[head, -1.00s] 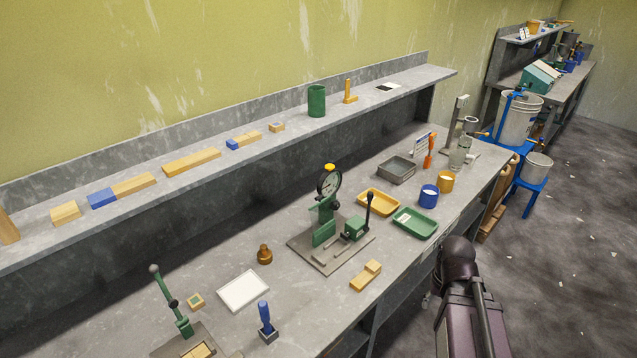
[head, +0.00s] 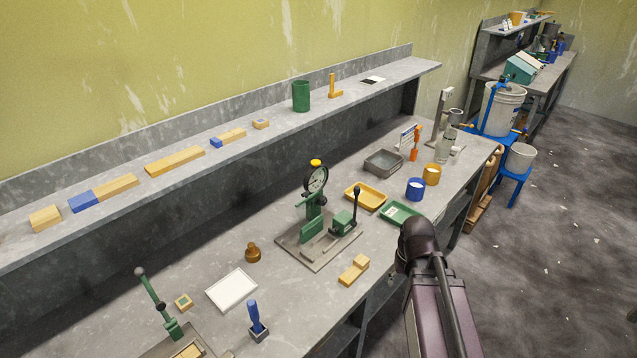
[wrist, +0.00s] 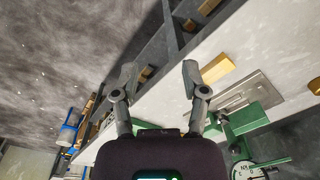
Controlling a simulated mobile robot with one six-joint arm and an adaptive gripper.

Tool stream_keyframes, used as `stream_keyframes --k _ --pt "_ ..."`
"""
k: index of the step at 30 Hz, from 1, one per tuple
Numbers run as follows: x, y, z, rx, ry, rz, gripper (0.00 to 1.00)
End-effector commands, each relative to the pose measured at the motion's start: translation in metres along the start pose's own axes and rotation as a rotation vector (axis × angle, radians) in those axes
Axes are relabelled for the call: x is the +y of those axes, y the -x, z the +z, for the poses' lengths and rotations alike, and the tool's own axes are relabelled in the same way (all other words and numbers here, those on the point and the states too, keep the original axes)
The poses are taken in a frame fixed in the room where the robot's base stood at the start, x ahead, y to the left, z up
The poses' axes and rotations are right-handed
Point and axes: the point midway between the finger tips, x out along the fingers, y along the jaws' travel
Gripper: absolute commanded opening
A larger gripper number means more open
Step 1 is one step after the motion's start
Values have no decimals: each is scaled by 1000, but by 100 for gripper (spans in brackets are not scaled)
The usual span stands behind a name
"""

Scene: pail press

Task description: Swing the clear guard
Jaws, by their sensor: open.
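I cannot make out a clear guard for certain. A clear cylinder (head: 444,148) stands upright at the far right end of the bench, beside a grey upright stand (head: 441,112). Beyond the bench, a blue frame (head: 509,185) holds a white pail (head: 502,106); no clear panel can be told there. My gripper (wrist: 160,76) is open and empty in the wrist view, above the bench's front edge. It is hidden in the head view, where only my arm shows. The blue frame also shows at the left of the wrist view (wrist: 70,128).
A dial gauge fixture (head: 316,185) stands mid-bench, with a wooden block (head: 353,269) in front. A yellow tray (head: 365,196), green tray (head: 397,212), grey bin (head: 383,161) and cups lie towards the right. A shelf (head: 300,118) runs behind. Floor right of the bench is open.

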Motion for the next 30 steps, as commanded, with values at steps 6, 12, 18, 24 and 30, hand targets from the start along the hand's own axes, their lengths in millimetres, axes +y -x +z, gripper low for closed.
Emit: stream_keyframes --k 6,12,18,24,30 --pt "-44 20 -72 103 198 -79 57" --pt "-108 47 -156 261 449 -169 57" --pt "-175 75 -228 428 667 -234 57" --pt "-218 93 -267 540 790 -262 57" --pt "-231 98 -276 575 826 -267 57"
